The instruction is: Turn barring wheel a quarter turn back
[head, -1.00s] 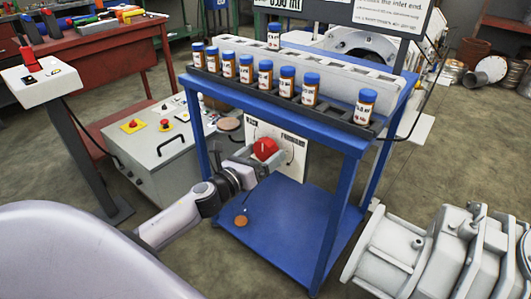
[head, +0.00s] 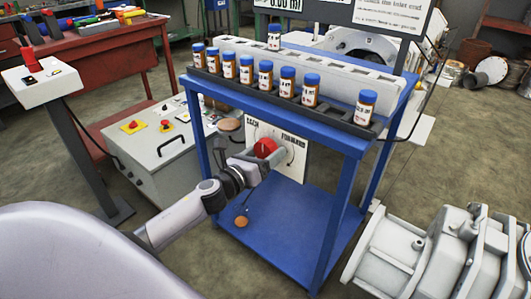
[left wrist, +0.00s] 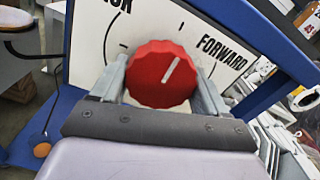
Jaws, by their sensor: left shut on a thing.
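The barring wheel is a red ribbed knob (left wrist: 162,74) with a white pointer line, on a white panel (left wrist: 95,40) marked "FORWARD" and, partly cut off, "BACK". In the left wrist view the line points up and slightly right, between the two words. In the head view the red knob (head: 265,147) sits on the panel (head: 289,150) under the blue table. My left gripper (head: 262,158) is shut on the knob; in the left wrist view its fingers (left wrist: 163,88) press on both sides. The right gripper is not in view.
The blue table (head: 345,139) carries a rack with several blue-capped bottles (head: 287,86). A grey box with push buttons (head: 160,150) stands left. A wooden ball-like knob (head: 242,221) is low by the gripper. A grey pump housing (head: 420,255) is at lower right.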

